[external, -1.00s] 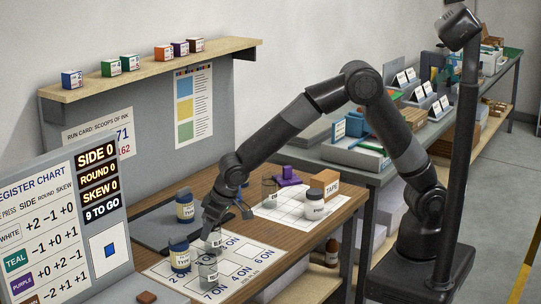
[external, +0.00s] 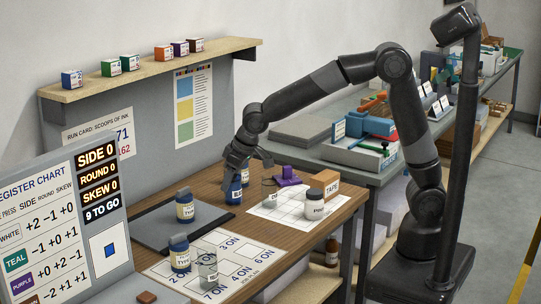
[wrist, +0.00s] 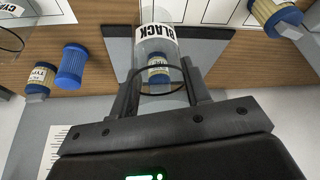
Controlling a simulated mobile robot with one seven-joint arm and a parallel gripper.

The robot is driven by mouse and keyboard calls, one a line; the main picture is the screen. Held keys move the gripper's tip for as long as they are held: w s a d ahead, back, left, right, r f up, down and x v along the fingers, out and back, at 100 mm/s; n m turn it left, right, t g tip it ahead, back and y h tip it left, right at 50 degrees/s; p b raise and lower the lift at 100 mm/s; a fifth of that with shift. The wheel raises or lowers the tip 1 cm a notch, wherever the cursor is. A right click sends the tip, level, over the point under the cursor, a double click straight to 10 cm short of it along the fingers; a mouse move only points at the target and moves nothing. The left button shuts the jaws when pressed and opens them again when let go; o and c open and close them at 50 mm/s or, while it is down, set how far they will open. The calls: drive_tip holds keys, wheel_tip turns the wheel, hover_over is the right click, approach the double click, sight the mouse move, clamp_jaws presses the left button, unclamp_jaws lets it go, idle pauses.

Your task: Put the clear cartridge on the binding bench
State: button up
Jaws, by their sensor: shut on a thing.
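My gripper (external: 238,158) is shut on a clear see-through cylinder (wrist: 156,31) with a white label that reads BLACK upside down in the wrist view. The gripper is over the far edge of the wooden table (external: 250,222), and the arm hides much of what it holds in the external view. A blue-capped bottle (wrist: 158,74) shows through the cylinder. Another clear cylinder (external: 207,266) stands on the numbered sheet, and one more (external: 269,190) stands by the grid sheet. A grey bench (external: 378,172) with books and tools, perhaps the binding bench, is at the right.
Blue bottles stand on the grey mat (external: 165,232) and the numbered sheet (external: 237,262). A white jar (external: 315,206), a TAPE box (external: 325,181) and a purple piece (external: 287,177) are near the table's right side. A grey flat stack (external: 303,130) lies on the grey bench.

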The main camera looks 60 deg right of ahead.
drive_tip(key=shift+r, duration=2.65)
drive_tip(key=w+d+m+h, duration=0.1)
drive_tip(key=w+d+m, duration=0.1)
drive_tip(key=w+d, duration=0.7)
drive_tip(key=w+d+m+h, duration=0.15)
drive_tip(key=w+d, duration=0.25)
drive_tip(key=d, duration=0.9)
drive_tip(key=w+d+m, duration=0.3)
drive_tip(key=w+d, duration=0.4)
drive_tip(key=d, duration=0.3)
drive_tip(key=s+d+m+g+h, duration=0.1)
drive_tip(key=s+d+m, duration=0.15)
drive_tip(key=d, duration=1.85)
drive_tip(key=s+d+m+h, duration=0.15)
drive_tip(key=d+m, duration=0.25)
drive_tip(key=d, duration=1.7)
drive_tip(key=shift+s+a+f, duration=0.1)
drive_tip(key=shift+s+f, duration=0.05)
drive_tip(key=shift+f, duration=2.5)
drive_tip(key=shift+s+a+f, duration=0.1)
drive_tip(key=shift+f, duration=2.55)
drive_tip(key=shift+s+f, duration=0.15)
drive_tip(key=shift+f, duration=2.5)
drive_tip(key=shift+f, duration=0.15)
